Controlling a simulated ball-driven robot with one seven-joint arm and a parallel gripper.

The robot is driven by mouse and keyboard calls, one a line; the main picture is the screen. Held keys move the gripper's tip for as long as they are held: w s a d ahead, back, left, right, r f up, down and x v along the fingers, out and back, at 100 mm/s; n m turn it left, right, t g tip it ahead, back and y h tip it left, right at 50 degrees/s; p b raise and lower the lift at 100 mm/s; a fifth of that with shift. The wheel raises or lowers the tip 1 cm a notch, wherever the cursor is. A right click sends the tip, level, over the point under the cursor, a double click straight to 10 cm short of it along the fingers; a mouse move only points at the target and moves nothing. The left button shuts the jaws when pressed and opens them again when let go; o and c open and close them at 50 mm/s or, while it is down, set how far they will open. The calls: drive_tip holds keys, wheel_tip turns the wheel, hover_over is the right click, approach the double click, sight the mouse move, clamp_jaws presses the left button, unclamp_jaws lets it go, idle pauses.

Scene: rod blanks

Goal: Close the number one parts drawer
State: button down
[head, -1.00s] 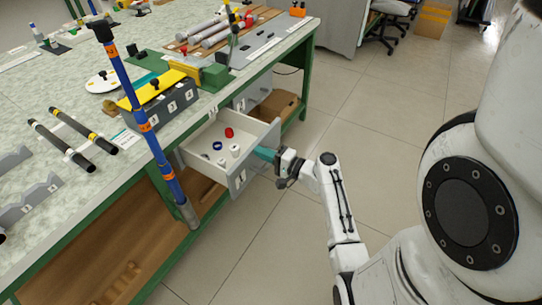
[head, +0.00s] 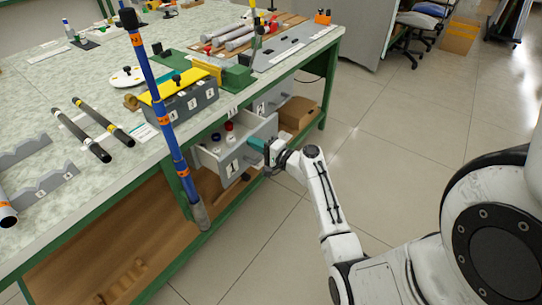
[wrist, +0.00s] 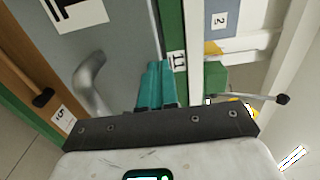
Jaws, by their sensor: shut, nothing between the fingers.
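The number one parts drawer (head: 236,160) under the bench top is partly open, with its grey front facing the lower right. Inside are red, white and dark blue small parts (head: 230,138). My gripper (head: 257,145) is shut and empty, its teal fingertips at the upper right part of the drawer front. In the wrist view the shut teal fingers (wrist: 158,68) point at the grey drawer front (wrist: 115,45), next to its curved handle (wrist: 90,78) and its "1" label (wrist: 82,12). I cannot tell whether the tips touch the front.
A second grey drawer (head: 273,98) sits to the right and looks shut. A blue pole with orange bands (head: 163,115) stands upright left of the drawer. A cardboard-coloured box (head: 297,113) lies on the lower shelf. The floor (head: 375,140) to the right is clear.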

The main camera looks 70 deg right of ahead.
drive_tip(key=b+x, duration=0.5)
drive_tip(key=x, duration=0.7)
drive_tip(key=shift+f, duration=0.2)
drive_tip(key=shift+w+d+r, duration=0.1)
drive_tip(key=shift+w+r, duration=0.05)
drive_tip(key=shift+w, duration=0.3)
drive_tip(key=shift+w+r, duration=0.1)
drive_tip(key=shift+w+r, duration=0.1)
